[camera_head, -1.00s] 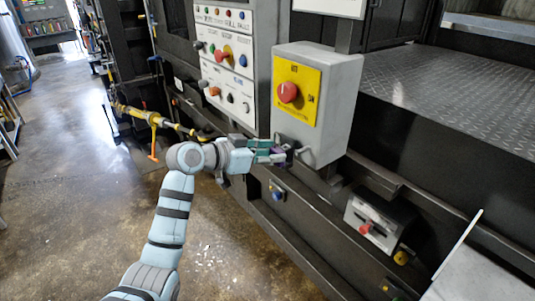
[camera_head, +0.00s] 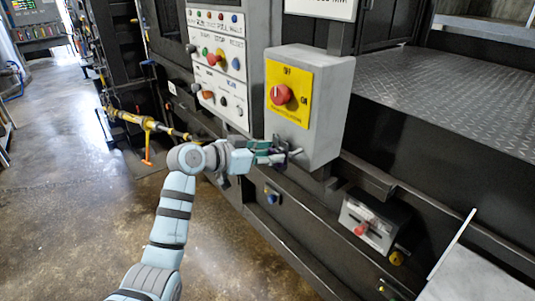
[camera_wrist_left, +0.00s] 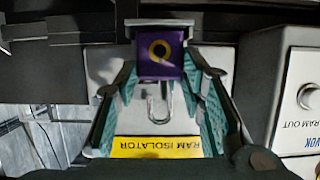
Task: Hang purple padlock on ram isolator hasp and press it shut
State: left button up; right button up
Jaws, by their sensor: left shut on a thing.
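The ram isolator is a grey box (camera_head: 322,135) with a red knob (camera_head: 281,94) on a yellow plate. My left gripper (camera_head: 280,156) is at the box's lower front edge, shut on the purple padlock. A grey bracket piece (camera_wrist_left: 160,22) shows just beyond the padlock. Whether the loop passes through the hasp cannot be told. My right gripper is not in view.
A control panel (camera_head: 219,75) with several buttons stands left of the isolator box. A small grey box with a red handle (camera_head: 376,221) is lower right. A dark machine ledge runs below.

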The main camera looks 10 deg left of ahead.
pick_arm(q)
jog(key=shift+f, duration=0.15)
jog(key=o, duration=1.1)
jog(key=shift+a, duration=0.1)
jog(key=shift+c, duration=0.5)
jog(key=p+v, duration=0.4)
jog(key=v, duration=0.3)
